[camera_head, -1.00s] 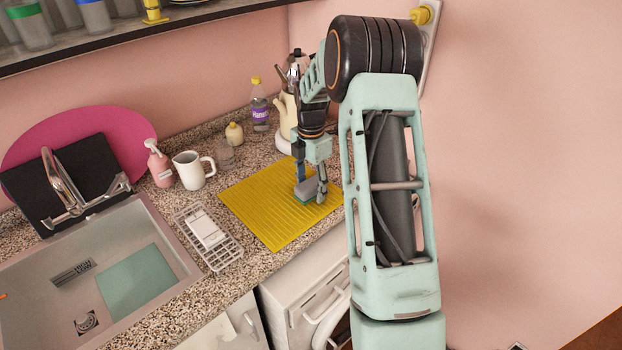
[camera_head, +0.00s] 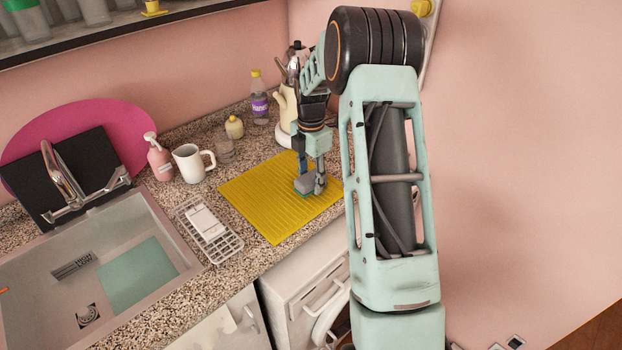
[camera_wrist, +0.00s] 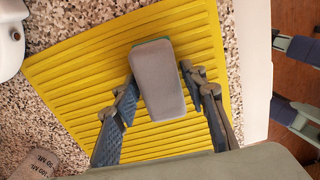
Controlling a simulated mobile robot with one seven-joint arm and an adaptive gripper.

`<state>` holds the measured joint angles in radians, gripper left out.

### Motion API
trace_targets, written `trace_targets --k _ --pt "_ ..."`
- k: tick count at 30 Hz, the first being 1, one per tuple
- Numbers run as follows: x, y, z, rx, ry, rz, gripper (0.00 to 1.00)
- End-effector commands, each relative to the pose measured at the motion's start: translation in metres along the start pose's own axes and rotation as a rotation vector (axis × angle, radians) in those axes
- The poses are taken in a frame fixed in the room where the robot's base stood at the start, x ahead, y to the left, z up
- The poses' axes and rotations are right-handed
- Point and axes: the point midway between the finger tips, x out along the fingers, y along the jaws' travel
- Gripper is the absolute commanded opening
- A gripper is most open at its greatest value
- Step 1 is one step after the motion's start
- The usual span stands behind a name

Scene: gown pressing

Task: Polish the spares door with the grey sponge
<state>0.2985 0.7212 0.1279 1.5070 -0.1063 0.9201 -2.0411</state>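The grey sponge (camera_head: 306,185), with a green underside, lies on the yellow ribbed mat (camera_head: 262,205) near its right side. My gripper (camera_head: 312,180) points down over it, with one finger on each side. White fronts under the counter include a door with a handle (camera_head: 225,325); no label shows which is the spares door.
A sink (camera_head: 110,280) with a tap is at left, beside a white rack (camera_head: 222,245). A white mug (camera_head: 190,163), pink soap bottle (camera_head: 160,160), purple-labelled bottle (camera_head: 260,98) and cream kettle (camera_head: 284,115) stand behind the mat. A white appliance (camera_head: 310,290) sits below the counter.

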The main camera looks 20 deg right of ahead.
Motion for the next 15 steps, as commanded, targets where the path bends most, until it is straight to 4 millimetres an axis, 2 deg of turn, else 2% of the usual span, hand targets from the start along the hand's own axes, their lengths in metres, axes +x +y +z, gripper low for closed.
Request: trace_targets --k 15 --pt "-0.0076 0.0 0.0002 0.0 0.0 0.0 0.39"
